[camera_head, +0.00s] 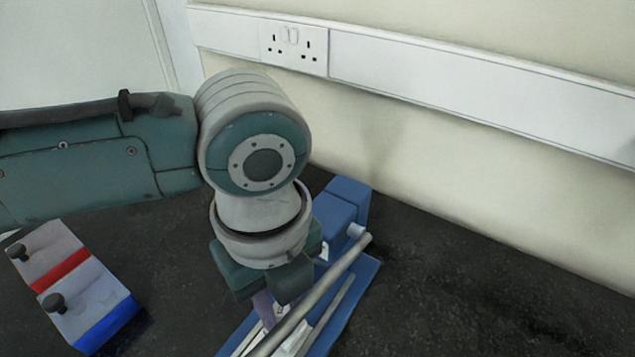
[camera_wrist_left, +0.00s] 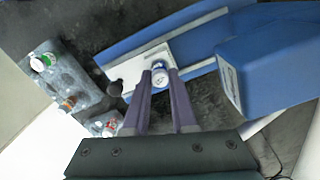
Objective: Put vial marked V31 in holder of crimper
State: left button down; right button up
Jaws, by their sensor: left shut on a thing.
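The crimper (camera_head: 342,205) is blue, with a grey lever bar (camera_head: 318,292) across its base, on the dark bench. In the left wrist view its blue base (camera_wrist_left: 130,42) carries a pale metal holder plate (camera_wrist_left: 130,70). My left gripper (camera_head: 266,308) is over the plate, its purple fingers (camera_wrist_left: 159,74) shut on a small vial (camera_wrist_left: 159,79) with a light top. The vial is at the holder plate; I cannot tell whether it is seated. Its marking is not readable. In the head view my gripper hides the vial. My right gripper is not in view.
A grey, red and blue block unit with black knobs (camera_head: 75,280) stands at the left of the bench. A white trunking rail (camera_head: 440,85) runs along the wall. The bench right of the crimper is clear.

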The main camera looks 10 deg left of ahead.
pick_arm(q)
jog(key=shift+f, duration=0.25)
dwell(0.4)
jog(key=shift+f, duration=0.35)
jog(key=shift+c, duration=1.6)
grip_release()
notch_tip(320, 180, up, 6)
jog(key=p, duration=0.6)
jog(key=shift+s, duration=0.1)
